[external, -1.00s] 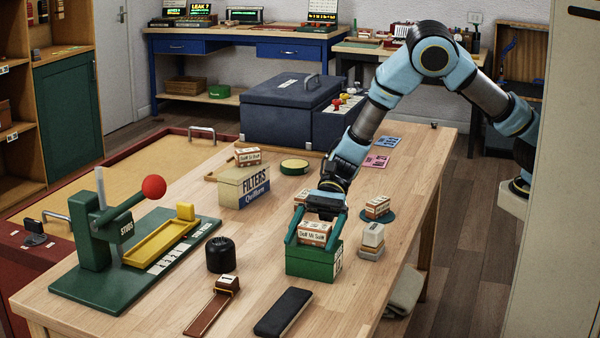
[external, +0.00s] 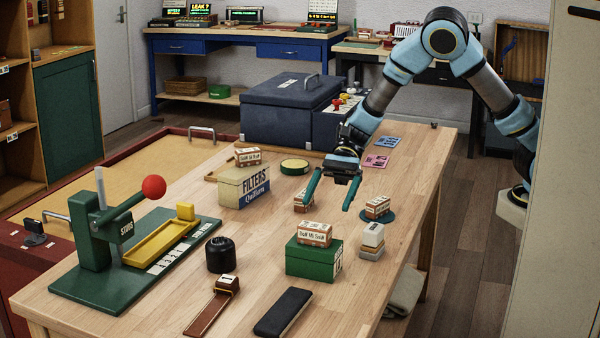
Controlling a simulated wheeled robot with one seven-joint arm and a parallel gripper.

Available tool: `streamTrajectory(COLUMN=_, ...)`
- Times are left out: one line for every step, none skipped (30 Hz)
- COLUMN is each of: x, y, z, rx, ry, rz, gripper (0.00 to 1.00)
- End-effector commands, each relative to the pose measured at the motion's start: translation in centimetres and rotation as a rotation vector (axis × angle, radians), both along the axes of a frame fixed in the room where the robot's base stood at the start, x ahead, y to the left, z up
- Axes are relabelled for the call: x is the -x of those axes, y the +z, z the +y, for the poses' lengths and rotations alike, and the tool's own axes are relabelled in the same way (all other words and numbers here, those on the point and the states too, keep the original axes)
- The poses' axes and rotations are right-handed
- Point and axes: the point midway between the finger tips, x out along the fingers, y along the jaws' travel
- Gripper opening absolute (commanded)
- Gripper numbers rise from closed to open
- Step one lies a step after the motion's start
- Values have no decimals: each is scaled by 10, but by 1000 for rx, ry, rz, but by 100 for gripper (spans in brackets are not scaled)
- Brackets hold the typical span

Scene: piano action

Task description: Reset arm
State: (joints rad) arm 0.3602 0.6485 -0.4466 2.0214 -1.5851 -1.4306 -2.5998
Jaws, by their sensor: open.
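My gripper (external: 331,202) is open and empty, with its two green fingers spread and pointing down. It hangs above the table behind the green box (external: 312,262). A small red-and-white labelled box (external: 314,234) rests on top of the green box, apart from my fingers. Another small red-and-white box (external: 303,202) shows close to my left finger and is partly hidden by it; I cannot tell whether they touch.
A similar box (external: 377,206) sits on a teal disc at the right. A filters box (external: 243,187) with a small box on top stands left. A green lever press (external: 125,240), black knob (external: 220,255) and black block (external: 283,313) lie nearer.

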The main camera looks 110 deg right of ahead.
Motion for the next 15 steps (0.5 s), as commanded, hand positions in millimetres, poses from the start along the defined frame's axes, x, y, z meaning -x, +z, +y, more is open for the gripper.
streamTrajectory(x=2, y=1, z=-2, rx=1, ry=-1, rz=-1, gripper=100)
streamTrajectory(x=3, y=1, z=-3, rx=1, ry=0, rz=-1, gripper=100)
streamTrajectory(x=4, y=2, z=-3, rx=1, ry=0, rz=-1, gripper=100)
streamTrajectory(x=4, y=2, z=-3, rx=0, ry=1, rz=0, gripper=100)
streamTrajectory(x=4, y=2, z=-3, rx=0, ry=1, rz=0, gripper=100)
streamTrajectory(x=4, y=2, z=-4, rx=0, ry=1, rz=0, gripper=100)
streamTrajectory(x=4, y=2, z=-4, rx=0, ry=1, rz=0, gripper=100)
streamTrajectory(x=4, y=2, z=-4, rx=0, ry=1, rz=0, gripper=100)
streamTrajectory(x=4, y=2, z=-3, rx=0, ry=1, rz=0, gripper=100)
streamTrajectory(x=4, y=2, z=-3, rx=0, ry=1, rz=0, gripper=100)
streamTrajectory(x=4, y=2, z=-4, rx=0, ry=1, rz=0, gripper=100)
streamTrajectory(x=4, y=3, z=-3, rx=-1, ry=-3, rz=2, gripper=100)
streamTrajectory(x=2, y=3, z=-3, rx=-4, ry=-10, rz=5, gripper=100)
streamTrajectory(x=1, y=4, z=-3, rx=-10, ry=-25, rz=12, gripper=100)
streamTrajectory(x=-3, y=5, z=-3, rx=-22, ry=-55, rz=29, gripper=100)
